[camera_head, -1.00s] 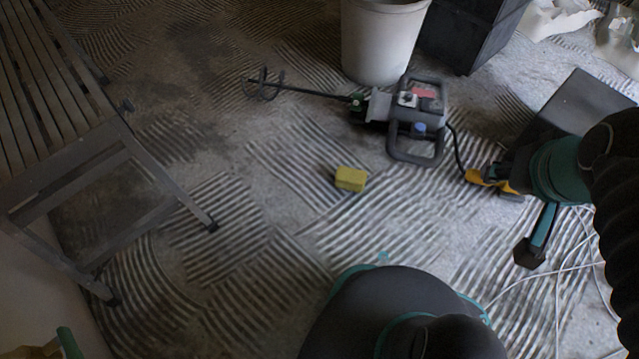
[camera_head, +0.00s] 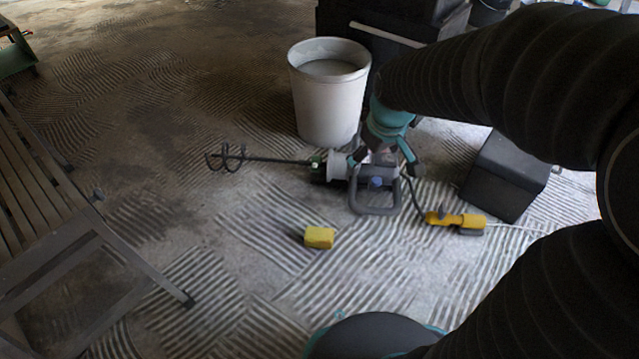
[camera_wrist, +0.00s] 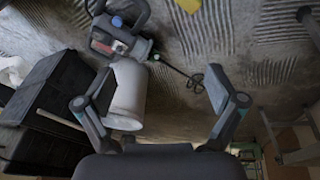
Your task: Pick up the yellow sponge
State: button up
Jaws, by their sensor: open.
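The yellow sponge (camera_head: 319,237) lies on the ridged, plastered floor in the head view, with clear floor around it. In the wrist view, part of the sponge (camera_wrist: 188,5) shows at the top edge, cut off by the frame. My gripper (camera_head: 383,160) is in front of the mixer, up and to the right of the sponge in the head view, and apart from it. In the wrist view my gripper (camera_wrist: 160,85) has its two fingers spread wide with nothing between them.
A hand mixer (camera_head: 375,190) with a spiral paddle lies behind the sponge, partly hidden by my gripper. A white bucket (camera_head: 328,100) stands behind it. A yellow tool (camera_head: 455,221) and dark box (camera_head: 505,178) are at right. A slatted wooden chair (camera_head: 60,230) stands at left.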

jog(key=w+a+f+n+g+p, duration=0.1)
jog(key=w+a+f+n+p, duration=0.2)
jog(key=w+f, duration=0.45)
jog(key=n+g+p, duration=0.2)
jog(key=n+p, duration=0.1)
jog(key=n, duration=0.4)
send_over(320, 234)
notch_tip(320, 234, down, 26)
notch_tip(320, 234, down, 9)
jog(key=shift+a+r, duration=0.1)
jog(key=shift+r, duration=0.1)
jog(key=shift+f+b, duration=0.3)
jog(key=shift+f, duration=2.7)
jog(key=shift+c, duration=0.3)
jog(key=c, duration=1.1)
